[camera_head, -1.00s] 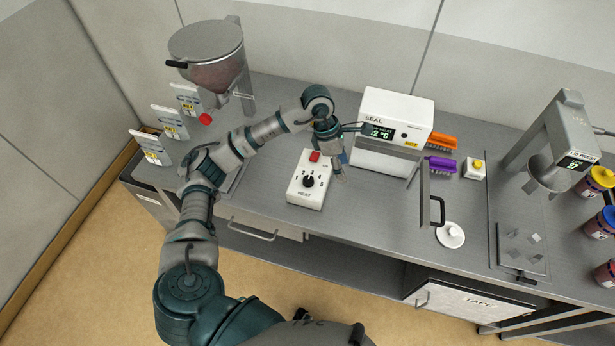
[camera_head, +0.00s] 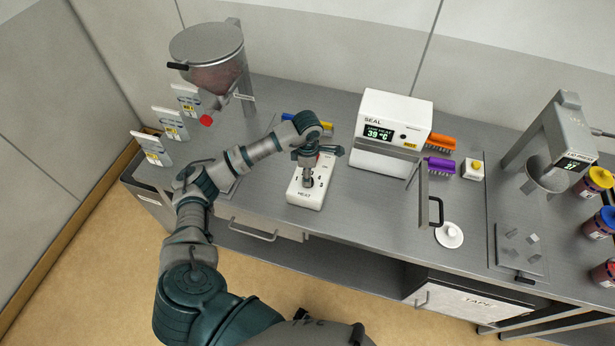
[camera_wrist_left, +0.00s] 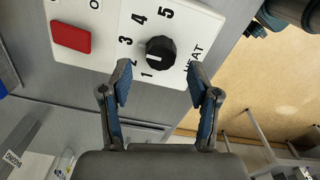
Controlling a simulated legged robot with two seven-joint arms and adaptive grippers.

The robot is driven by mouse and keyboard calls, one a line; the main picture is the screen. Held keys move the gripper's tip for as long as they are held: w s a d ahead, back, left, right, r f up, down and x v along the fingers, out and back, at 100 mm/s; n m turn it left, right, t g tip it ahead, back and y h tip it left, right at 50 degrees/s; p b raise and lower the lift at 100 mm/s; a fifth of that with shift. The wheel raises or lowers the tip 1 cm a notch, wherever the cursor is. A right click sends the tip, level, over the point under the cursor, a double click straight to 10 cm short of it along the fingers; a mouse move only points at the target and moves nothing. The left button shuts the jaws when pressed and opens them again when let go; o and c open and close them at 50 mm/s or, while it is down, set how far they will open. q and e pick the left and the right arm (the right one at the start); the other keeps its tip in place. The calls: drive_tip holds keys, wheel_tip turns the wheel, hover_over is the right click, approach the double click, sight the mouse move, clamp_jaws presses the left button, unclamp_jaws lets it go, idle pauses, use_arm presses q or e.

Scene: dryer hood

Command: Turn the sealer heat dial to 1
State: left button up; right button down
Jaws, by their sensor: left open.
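The white heat control box (camera_head: 304,198) sits on the bench below my left gripper (camera_head: 308,184), which hides the dial in the head view. In the left wrist view, the black round dial (camera_wrist_left: 160,52) has numbers 1 to 5 around it. Its pale mark appears to face the 3 side; the exact setting is hard to tell. My left gripper (camera_wrist_left: 159,72) is open, its two fingertips on either side of the dial's near edge, not visibly touching it. The sealer (camera_head: 392,118) stands behind, its screen reading 39 °C. My right gripper is not in view.
A red button (camera_wrist_left: 70,37) is on the same box. Orange (camera_head: 442,142) and purple (camera_head: 440,165) brushes lie right of the sealer. A hopper (camera_head: 208,55) stands at the back left. The bench right of the box is clear up to an upright handle (camera_head: 437,211).

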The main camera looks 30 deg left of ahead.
use_arm(q)
drive_tip(key=shift+d+f, duration=0.1)
drive_tip(key=shift+f, duration=1.45)
drive_tip(key=c, duration=1.2)
drive_tip(key=shift+o, duration=0.2)
